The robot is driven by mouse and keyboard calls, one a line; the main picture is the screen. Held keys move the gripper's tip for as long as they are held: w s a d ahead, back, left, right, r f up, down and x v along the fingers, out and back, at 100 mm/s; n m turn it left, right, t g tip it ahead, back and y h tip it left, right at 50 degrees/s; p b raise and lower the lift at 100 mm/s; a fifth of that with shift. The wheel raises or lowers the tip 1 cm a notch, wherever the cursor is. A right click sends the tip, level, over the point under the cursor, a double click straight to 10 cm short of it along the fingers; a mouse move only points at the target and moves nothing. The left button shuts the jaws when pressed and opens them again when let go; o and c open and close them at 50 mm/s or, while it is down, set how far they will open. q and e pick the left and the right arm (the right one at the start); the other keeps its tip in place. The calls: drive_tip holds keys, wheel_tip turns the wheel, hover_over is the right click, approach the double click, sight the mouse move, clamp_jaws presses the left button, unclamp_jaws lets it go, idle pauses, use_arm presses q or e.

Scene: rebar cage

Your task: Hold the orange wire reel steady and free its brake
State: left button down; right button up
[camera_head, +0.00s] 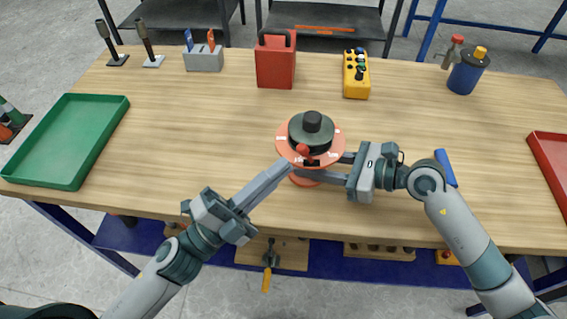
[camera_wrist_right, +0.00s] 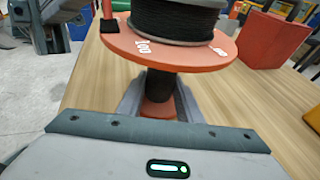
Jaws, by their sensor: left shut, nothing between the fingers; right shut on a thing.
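The orange wire reel (camera_head: 335,134) stands on the wooden table, with dark wire wound on it and a black knob on top. In the right wrist view its orange disc (camera_wrist_right: 190,55) sits above a dark stem and an orange foot. A red brake lever (camera_head: 303,150) is on the reel's front edge. My right gripper (camera_head: 318,169) is shut on the stem below the disc; its fingers flank the stem in the right wrist view (camera_wrist_right: 160,95). My left gripper (camera_head: 287,166) is shut and empty, its tips close to the red lever. I cannot tell whether they touch it.
A green tray (camera_head: 125,108) is at the left and a red tray (camera_head: 533,139) at the right edge. A red box (camera_head: 276,65), a yellow control box (camera_head: 356,88) and a blue canister (camera_head: 466,76) stand behind. A blue item (camera_head: 447,167) lies beside my right arm. The left-middle tabletop is clear.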

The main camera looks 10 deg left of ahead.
sight(301, 149)
use_arm(q)
drive_tip(key=shift+x, duration=1.05)
drive_tip(key=shift+d+r, duration=0.15)
drive_tip(key=shift+r, duration=0.3)
drive_tip(key=shift+d+r, duration=0.15)
drive_tip(key=shift+r, duration=0.1)
drive_tip(key=shift+w+d+r, duration=0.1)
drive_tip(key=shift+d+r, duration=0.45)
drive_tip(key=shift+d, duration=0.2)
drive_tip(key=shift+w+d+r, duration=0.1)
drive_tip(key=shift+d+r, duration=0.45)
drive_tip(key=shift+d, duration=0.25)
drive_tip(key=shift+s+f, duration=0.1)
drive_tip(key=v, duration=1.1)
drive_tip(key=shift+s+a, duration=0.2)
drive_tip(key=shift+a, duration=0.15)
